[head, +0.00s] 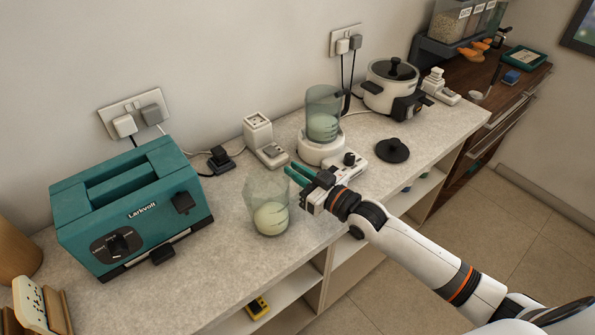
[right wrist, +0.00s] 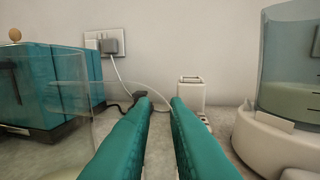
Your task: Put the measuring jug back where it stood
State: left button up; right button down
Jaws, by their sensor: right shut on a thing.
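The clear measuring jug (head: 268,207), with pale contents in its lower part, is upright over the front of the counter, right of the teal toaster. I cannot tell whether its base touches the counter. My right gripper (head: 294,174) is at the jug's right side, its teal fingers shut on the jug, apparently at the handle. In the right wrist view the jug's clear wall (right wrist: 72,125) shows at the left, beside the fingers (right wrist: 160,105). The grip itself is hard to make out through the clear material. My left gripper is not in view.
The teal toaster (head: 130,205) stands left. A blender (head: 322,120) on a white base stands behind my gripper, with a dark lid (head: 392,150) to its right. A white cooker (head: 390,90) is farther back. White plug blocks (head: 262,140) stand near the wall.

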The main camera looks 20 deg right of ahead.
jog(key=c, duration=1.4)
grip_release()
jog(key=shift+s, duration=0.1)
jog(key=b+v, duration=0.1)
jog(key=v, duration=1.1)
jog(key=shift+b, duration=0.35)
